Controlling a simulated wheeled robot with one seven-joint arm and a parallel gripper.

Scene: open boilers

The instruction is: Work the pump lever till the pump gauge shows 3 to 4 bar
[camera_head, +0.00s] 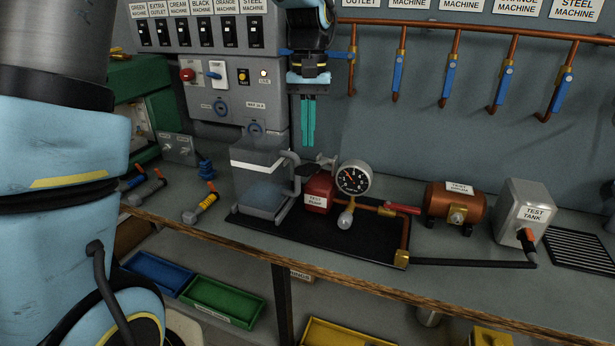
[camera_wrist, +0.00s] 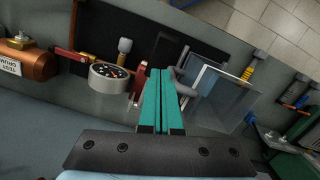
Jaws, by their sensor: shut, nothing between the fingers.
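The red test pump (camera_head: 318,190) stands on the black mat, beside a clear water container (camera_head: 262,175). In the wrist view my teal fingers (camera_wrist: 158,75) lie together between the gauge (camera_wrist: 110,76) and the container (camera_wrist: 222,95), hiding part of the pump.
A red-handled valve (camera_head: 402,209) and copper pipe run right of the gauge. Farther right are a copper drum (camera_head: 456,206) and the test tank (camera_head: 522,210). Blue-handled valves (camera_head: 449,75) hang on the wall.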

